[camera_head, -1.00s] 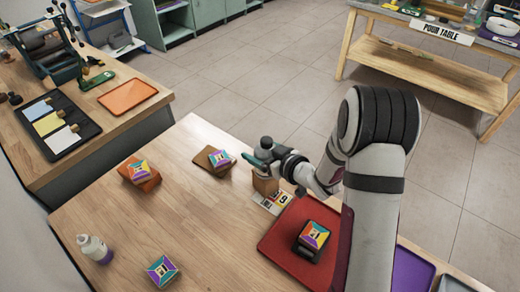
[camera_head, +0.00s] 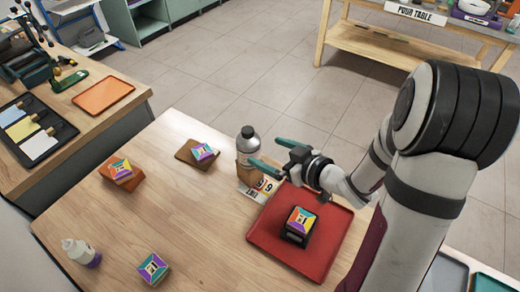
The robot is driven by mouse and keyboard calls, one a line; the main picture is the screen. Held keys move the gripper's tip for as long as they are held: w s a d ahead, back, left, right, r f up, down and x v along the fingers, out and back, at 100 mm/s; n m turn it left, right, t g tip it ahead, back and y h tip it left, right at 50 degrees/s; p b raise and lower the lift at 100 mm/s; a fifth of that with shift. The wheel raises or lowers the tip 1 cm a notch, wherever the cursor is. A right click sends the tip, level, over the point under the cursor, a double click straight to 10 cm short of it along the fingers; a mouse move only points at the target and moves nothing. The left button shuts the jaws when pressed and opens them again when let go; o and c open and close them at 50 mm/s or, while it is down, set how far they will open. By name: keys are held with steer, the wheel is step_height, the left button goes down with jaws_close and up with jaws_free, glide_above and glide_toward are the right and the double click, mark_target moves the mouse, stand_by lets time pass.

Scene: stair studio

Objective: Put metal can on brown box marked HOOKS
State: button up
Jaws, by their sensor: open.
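The grey metal can (camera_head: 248,143) with a dark cap stands upright on top of a small brown box (camera_head: 244,171) near the back edge of the wooden table. Any lettering on the box is too small to read. My gripper (camera_head: 266,152) is just to the right of the can, its two green fingers spread and pointing left. It looks empty. The lower finger overlaps part of the box in the picture, and I cannot tell whether it touches.
A printed card (camera_head: 262,188) lies by the box. A red tray (camera_head: 263,238) holds a dark block with a colourful top. More colourful blocks stand on an orange base (camera_head: 124,182), a brown board (camera_head: 187,155) and the bare table. A white bottle (camera_head: 82,252) stands front left. The table's middle is clear.

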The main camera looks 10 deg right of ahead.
steer(key=d+r+m+h, duration=0.1)
steer(key=d+m+h, duration=0.2)
steer(key=d+h, duration=0.25)
steer(key=s+d+r+m+g+h, duration=0.2)
steer(key=s+m+g+h, duration=0.25)
steer(key=s, duration=0.35)
steer(key=s+a+r+m+g+y, duration=0.1)
steer(key=s+a+m+g+y, duration=0.1)
steer(key=s+a, duration=0.4)
steer(key=s+a+r+m+g+y, duration=0.1)
steer(key=s+a+g, duration=0.4)
steer(key=s, duration=0.8)
steer(key=shift+a+m+y, duration=0.65)
steer(key=shift+a+y, duration=0.15)
steer(key=shift+a, duration=0.25)
